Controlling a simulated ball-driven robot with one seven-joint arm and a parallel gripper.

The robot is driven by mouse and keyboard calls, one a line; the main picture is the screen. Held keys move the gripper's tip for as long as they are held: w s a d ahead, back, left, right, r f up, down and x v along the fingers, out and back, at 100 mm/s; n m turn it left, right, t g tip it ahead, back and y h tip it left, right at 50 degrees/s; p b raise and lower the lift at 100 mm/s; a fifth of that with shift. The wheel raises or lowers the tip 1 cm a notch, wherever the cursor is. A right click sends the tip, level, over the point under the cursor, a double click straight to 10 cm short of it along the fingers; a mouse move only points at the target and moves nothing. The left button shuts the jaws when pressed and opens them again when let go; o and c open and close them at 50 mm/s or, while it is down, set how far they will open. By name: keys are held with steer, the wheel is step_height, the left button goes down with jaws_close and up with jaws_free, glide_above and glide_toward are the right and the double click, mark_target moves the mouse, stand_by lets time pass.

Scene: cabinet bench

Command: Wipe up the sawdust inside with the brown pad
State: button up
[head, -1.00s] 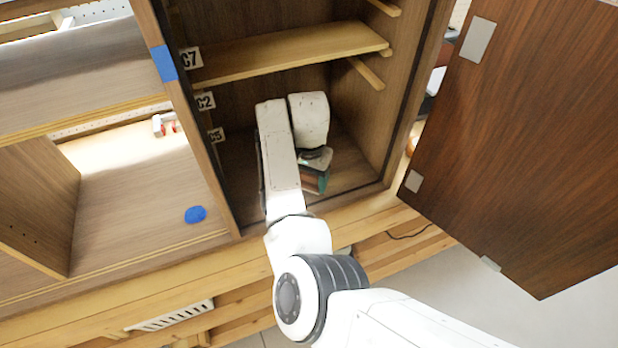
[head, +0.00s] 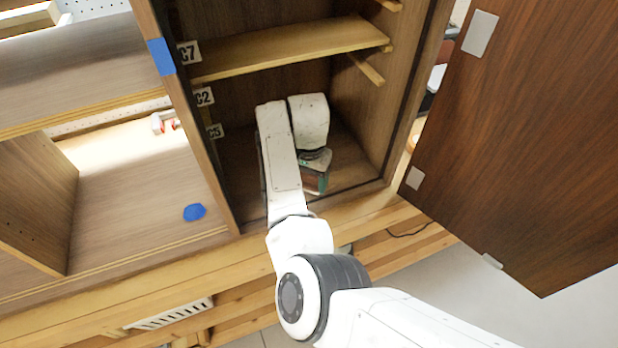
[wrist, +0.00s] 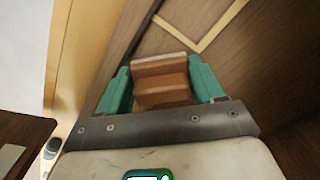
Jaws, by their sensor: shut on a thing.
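My gripper (wrist: 160,88) has green fingers and is shut on the brown pad (wrist: 161,82), a stepped block held between them in the wrist view. In the head view my gripper (head: 314,182) is low inside the open cabinet compartment (head: 350,165), near its front edge, and the pad is mostly hidden by my arm and fingers. I cannot tell whether the pad touches the floor. I cannot make out any sawdust in either view; my arm covers part of the compartment floor.
A shelf (head: 290,50) crosses the compartment above my arm. The dark door (head: 520,150) stands open at the right. The side wall with labels is close on the left. A blue lump (head: 194,212) lies in the neighbouring bay.

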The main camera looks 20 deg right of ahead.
mark_target(360, 172)
steer(key=shift+f, duration=0.25)
steer(key=shift+d+r+p, duration=0.1)
steer(key=shift+d+p, duration=0.3)
steer(key=shift+d, duration=1.2)
steer(key=shift+d+f, duration=0.2)
steer(key=shift+d, duration=2)
steer(key=shift+d+r, duration=0.2)
steer(key=shift+d, duration=3.5)
steer(key=shift+p, duration=0.35)
